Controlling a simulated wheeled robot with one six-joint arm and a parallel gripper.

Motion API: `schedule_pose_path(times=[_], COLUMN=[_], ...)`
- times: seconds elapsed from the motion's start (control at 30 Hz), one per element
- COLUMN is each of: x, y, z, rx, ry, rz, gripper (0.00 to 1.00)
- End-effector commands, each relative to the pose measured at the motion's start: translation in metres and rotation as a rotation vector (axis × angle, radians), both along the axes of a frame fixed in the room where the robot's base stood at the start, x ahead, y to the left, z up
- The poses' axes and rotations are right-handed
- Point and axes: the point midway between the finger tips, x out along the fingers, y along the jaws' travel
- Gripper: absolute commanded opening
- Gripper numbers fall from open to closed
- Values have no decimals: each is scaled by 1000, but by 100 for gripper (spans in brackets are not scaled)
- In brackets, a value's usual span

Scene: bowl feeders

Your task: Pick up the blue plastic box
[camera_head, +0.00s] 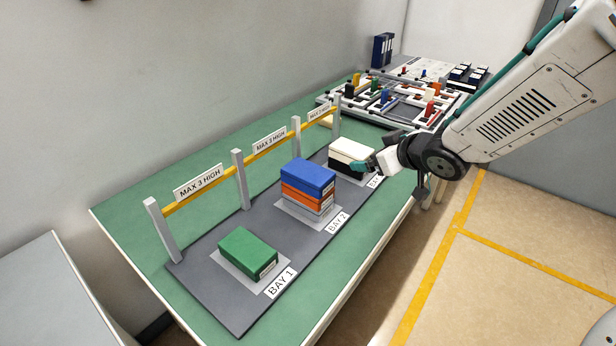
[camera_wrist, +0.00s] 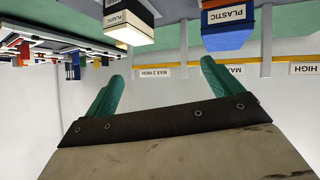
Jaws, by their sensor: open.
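The blue plastic box (camera_head: 308,175) lies on top of the stack in bay 2, directly on an orange box (camera_head: 306,196). In the wrist view, which looks upside down, the blue box (camera_wrist: 229,32) shows at the upper right with a "PLASTIC" label. My gripper (camera_head: 372,162) is to the right of the blue box, near the bay 3 stack and apart from the blue box. In the wrist view its two green fingers (camera_wrist: 158,82) are spread with nothing between them. Whether a finger touches the bay 3 stack cannot be told.
A white box (camera_head: 350,149) on a black box stands in bay 3, close to my gripper. A green box (camera_head: 247,251) lies in bay 1. A yellow rail (camera_head: 222,182) with posts and "MAX 3 HIGH" signs runs behind the bays. A cluttered fixture (camera_head: 400,97) stands at the table's far end.

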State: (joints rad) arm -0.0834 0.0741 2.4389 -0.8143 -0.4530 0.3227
Motion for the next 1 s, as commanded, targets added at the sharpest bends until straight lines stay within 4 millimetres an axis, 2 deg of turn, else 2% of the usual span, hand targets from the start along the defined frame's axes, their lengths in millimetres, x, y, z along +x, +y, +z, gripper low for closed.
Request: schedule_pose_path(times=[0.03,0.1,0.2,0.4,0.7,1.0], x=[2,0,-7,-10,4,24], y=[20,44,68,88,111,144], z=[-15,-26,-36,-43,-53,-67], rx=[49,122,204,269,271,269], ry=[-5,-16,-20,-20,-22,-22], rz=[80,178,276,349,350,349], gripper=[91,91,91,91,91,91])
